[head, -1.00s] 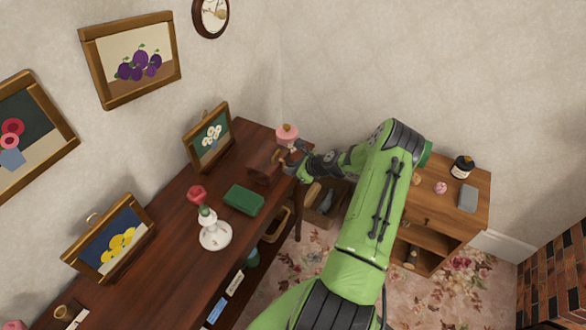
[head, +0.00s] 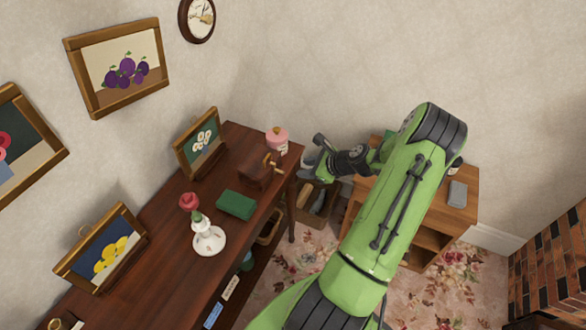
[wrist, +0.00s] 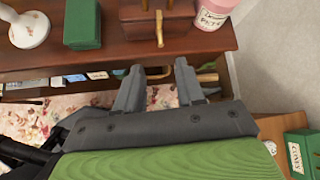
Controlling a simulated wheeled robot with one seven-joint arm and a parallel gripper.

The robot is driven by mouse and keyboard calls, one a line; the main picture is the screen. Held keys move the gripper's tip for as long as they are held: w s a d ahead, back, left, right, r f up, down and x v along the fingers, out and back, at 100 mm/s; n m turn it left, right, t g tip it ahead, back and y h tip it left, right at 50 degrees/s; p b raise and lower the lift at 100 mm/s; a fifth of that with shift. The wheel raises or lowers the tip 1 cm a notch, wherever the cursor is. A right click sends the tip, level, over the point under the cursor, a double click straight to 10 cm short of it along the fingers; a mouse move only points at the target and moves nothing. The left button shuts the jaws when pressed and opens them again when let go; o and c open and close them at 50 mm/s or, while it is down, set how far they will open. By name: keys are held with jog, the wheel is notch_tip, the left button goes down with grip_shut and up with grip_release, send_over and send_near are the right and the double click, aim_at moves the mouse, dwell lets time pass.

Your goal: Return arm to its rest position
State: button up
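My arm reaches forward past the right end of the dark wooden desk (head: 165,245). My gripper (wrist: 158,88) is open in the wrist view, with its two fingers apart and nothing between them. In the head view my gripper (head: 310,162) is just right of the desk's edge, partly hidden by its own wrist. A small wooden box with a brass crank (head: 262,171) stands on the desk near that edge, apart from the fingers. It also shows at the top of the wrist view (wrist: 150,28).
A pink-lidded jar (head: 277,143), a green box (head: 237,204) and a white holder with a red flower (head: 208,238) stand on the desk. A low wooden cabinet (head: 450,215) stands right of my arm. A crate (head: 316,203) is below. Framed pictures line the left.

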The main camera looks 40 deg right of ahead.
jog(key=shift+v, duration=1.45)
